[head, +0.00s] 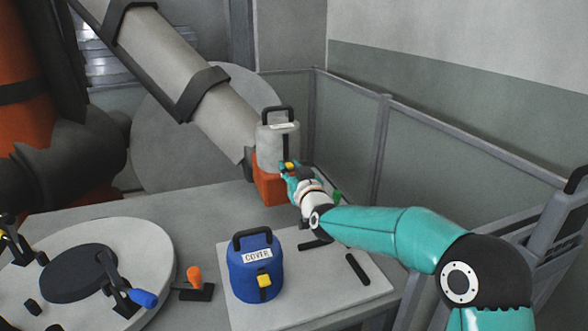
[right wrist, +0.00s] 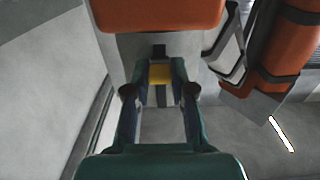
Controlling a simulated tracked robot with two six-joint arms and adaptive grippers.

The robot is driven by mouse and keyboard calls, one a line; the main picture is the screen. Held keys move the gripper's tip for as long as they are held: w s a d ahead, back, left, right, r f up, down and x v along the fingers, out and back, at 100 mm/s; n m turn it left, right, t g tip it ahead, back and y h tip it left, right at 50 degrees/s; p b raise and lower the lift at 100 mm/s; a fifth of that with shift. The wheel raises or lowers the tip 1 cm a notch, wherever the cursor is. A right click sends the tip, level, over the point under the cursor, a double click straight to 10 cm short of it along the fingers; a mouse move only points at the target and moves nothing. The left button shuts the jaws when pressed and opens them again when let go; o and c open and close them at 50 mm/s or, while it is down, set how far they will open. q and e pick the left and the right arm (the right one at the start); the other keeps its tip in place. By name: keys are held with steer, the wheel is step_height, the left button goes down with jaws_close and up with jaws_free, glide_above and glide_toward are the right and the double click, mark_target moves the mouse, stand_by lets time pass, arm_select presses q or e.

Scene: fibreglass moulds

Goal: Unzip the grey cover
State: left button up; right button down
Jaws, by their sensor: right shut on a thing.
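The grey cover (head: 272,141) is a rounded hood with a black top handle and a dark vertical zip strip down its front. It sits on an orange base (head: 268,187) at the back of the table. Its yellow zip pull (head: 288,166) is low on the strip, near the cover's lower edge. My right gripper (head: 287,170) reaches in from the right and is shut on the pull. In the right wrist view the pull (right wrist: 160,74) shows between the two fingers, which partly hide the strip. My left gripper is out of view.
A blue cover (head: 254,270) labelled COVER, with its own yellow pull, stands on a pale board (head: 330,290) below my right arm. A round mould (head: 95,285) with clamps lies at left. A large grey tube (head: 190,75) slopes down beside the grey cover. Grey panels (head: 440,160) line the right.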

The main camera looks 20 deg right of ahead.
mark_target(285, 135)
step_height(285, 135, up, 8)
steer(key=p, duration=0.3)
steer(key=shift+f, duration=0.3)
steer(key=c, duration=1)
jaws_free()
steer(key=shift+o, duration=0.2)
steer(key=s, duration=1.2)
steer(key=shift+d, duration=0.2)
steer(key=shift+f, duration=0.1)
